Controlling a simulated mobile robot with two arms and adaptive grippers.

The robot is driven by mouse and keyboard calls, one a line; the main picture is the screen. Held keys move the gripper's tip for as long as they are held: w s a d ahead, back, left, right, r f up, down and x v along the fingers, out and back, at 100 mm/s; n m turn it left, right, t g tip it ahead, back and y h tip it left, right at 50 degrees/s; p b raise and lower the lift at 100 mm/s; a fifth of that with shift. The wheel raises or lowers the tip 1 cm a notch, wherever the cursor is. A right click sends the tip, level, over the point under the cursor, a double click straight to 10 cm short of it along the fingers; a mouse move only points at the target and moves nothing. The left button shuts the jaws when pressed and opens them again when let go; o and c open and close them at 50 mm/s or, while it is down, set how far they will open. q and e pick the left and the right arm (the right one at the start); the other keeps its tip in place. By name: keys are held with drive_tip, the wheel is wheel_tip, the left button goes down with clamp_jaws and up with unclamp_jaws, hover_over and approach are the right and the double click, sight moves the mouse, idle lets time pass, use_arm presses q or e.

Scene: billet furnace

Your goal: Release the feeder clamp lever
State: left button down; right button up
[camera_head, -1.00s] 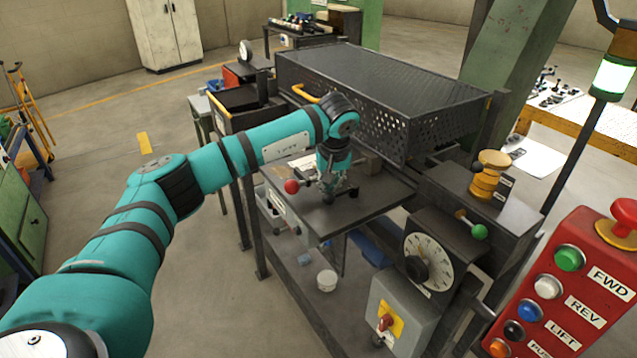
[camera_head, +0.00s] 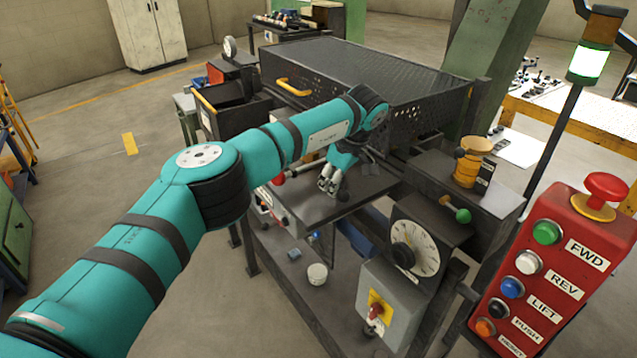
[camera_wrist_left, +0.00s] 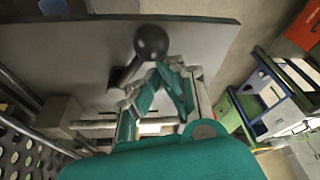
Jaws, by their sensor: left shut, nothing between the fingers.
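A lever with a black ball knob (camera_wrist_left: 151,43) stands over the grey feeder plate (camera_wrist_left: 70,55) in the left wrist view; I take it for the clamp lever. Its short rod slants down to the left. My left gripper (camera_wrist_left: 165,68) is shut and empty, its fingertips just below and right of the knob; I cannot tell whether they touch. In the head view, my left gripper (camera_head: 328,185) is tilted over the plate, with the dark knob (camera_head: 343,195) close by its fingertips. The lever's base is hidden. My right gripper is not in view.
A perforated black cover (camera_head: 340,70) with a yellow handle is behind the arm. A red ball knob (camera_head: 279,179) is left of my gripper. A green-knobbed lever (camera_head: 463,215), a dial (camera_head: 414,248) and a red button panel (camera_head: 545,270) are to the right.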

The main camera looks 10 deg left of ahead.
use_arm(q)
drive_tip(key=shift+d, duration=1.2)
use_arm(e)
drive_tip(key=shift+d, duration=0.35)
